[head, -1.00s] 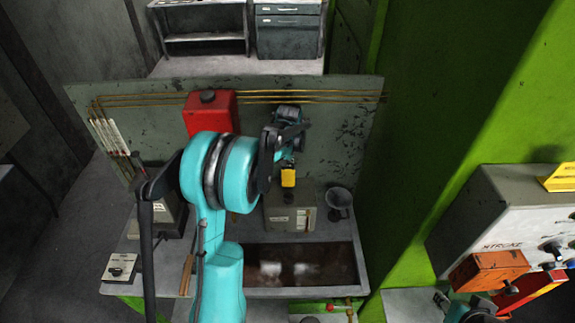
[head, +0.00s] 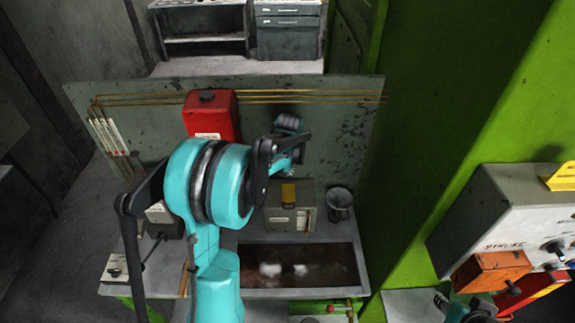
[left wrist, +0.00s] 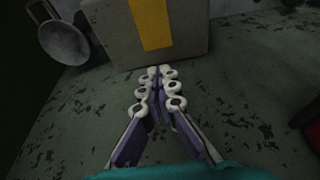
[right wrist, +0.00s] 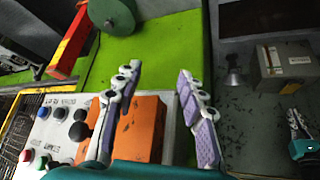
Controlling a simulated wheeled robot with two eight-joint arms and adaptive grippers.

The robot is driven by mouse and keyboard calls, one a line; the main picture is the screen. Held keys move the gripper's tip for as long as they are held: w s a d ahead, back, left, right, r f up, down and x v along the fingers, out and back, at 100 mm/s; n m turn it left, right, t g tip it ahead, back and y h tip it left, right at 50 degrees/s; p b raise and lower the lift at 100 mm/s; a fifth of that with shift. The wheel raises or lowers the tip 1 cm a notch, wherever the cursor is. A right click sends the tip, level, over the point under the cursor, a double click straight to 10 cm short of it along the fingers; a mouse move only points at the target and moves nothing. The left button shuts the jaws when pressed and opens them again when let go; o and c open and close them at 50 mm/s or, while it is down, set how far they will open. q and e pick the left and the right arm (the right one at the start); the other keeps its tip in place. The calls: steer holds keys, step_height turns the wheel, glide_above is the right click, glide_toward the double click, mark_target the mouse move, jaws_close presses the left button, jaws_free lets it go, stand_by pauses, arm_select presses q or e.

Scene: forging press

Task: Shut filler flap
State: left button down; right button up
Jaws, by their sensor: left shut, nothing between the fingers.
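The yellow filler flap (head: 288,193) is on the small grey box (head: 302,219) on the bench. It shows as a yellow strip (left wrist: 151,22) against the box (left wrist: 112,38) in the left wrist view and looks flat on it; I cannot tell whether it is fully seated. My left gripper (left wrist: 160,72) is shut and empty, its fingertips close to the box edge near the strip. In the head view its fingertips are hidden. My right gripper (right wrist: 158,72) is open and empty, away from the box, above the control panel with an orange block (right wrist: 145,128).
A grey funnel-like cup (head: 340,202) stands right of the box. A red tank (head: 212,116) and brass pipes are on the panel behind. A sunken basin (head: 298,266) lies in front. The green press frame (head: 420,150) rises on the right.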

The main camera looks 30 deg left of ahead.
stand_by(0.5)
arm_select(q)
step_height(320, 180, up, 7)
steer(key=p, duration=0.4)
stand_by(0.5)
steer(key=s+d+f+m+t+b, duration=0.25)
steer(key=s+d+f+b, duration=0.25)
steer(key=s+d+b, duration=0.7)
steer(key=s+d+f+m+t+h+b, duration=0.1)
steer(key=s+d+f+m+b, duration=0.3)
steer(key=s+f+b, duration=0.7)
step_height(320, 180, down, 3)
steer(key=shift+s+d+r+t+h+b, duration=0.1)
steer(key=shift+s+d+t+h+b, duration=0.3)
steer(key=shift+d+b, duration=0.6)
steer(key=shift+d, duration=0.2)
